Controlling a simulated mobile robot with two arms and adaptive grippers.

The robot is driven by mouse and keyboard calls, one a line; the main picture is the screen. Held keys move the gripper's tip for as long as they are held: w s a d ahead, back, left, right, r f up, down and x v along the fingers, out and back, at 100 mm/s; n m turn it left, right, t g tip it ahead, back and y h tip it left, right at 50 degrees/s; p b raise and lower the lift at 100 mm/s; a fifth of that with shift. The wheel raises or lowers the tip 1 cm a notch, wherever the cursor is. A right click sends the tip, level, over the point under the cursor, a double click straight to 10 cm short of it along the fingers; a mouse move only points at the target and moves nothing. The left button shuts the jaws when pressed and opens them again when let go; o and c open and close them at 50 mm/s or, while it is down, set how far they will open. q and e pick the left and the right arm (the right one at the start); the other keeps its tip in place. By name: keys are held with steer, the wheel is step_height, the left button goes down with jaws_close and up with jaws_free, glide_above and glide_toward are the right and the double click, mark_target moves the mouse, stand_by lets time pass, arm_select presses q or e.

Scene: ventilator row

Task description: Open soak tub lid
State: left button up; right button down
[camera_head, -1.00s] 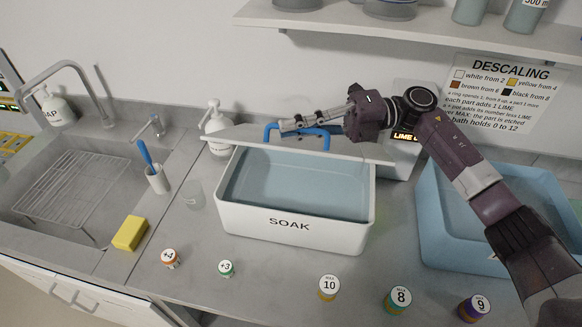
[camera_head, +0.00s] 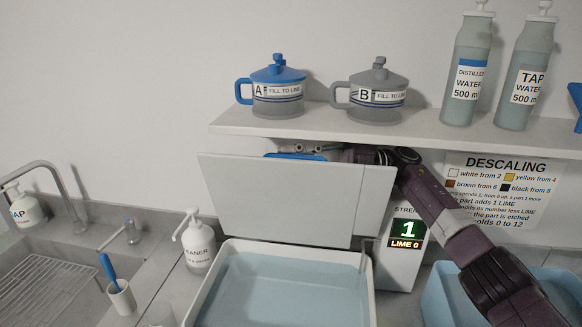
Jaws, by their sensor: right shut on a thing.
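The soak tub (camera_head: 374,292) is white and holds pale blue liquid; its lower part is cut off by the bottom edge. Its light grey lid (camera_head: 285,200) stands raised, near upright, behind the tub's opening, with its top edge just under the shelf. My right gripper (camera_head: 315,150) is behind the top of the lid, shut on the blue lid handle (camera_head: 290,156), which is mostly hidden by the lid. My left gripper is not in view.
A wall shelf (camera_head: 240,125) with pots A (camera_head: 275,92) and B (camera_head: 376,95) and two bottles hangs close above the lid. A cleaner bottle (camera_head: 198,245) stands left of the tub. A display unit (camera_head: 398,268) and a blue tub (camera_head: 440,275) are on the right.

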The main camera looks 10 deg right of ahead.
steer(key=shift+w+d, duration=0.15)
steer(key=shift+w, duration=0.25)
steer(key=c, duration=2.3)
jaws_free()
steer(key=shift+s, duration=0.15)
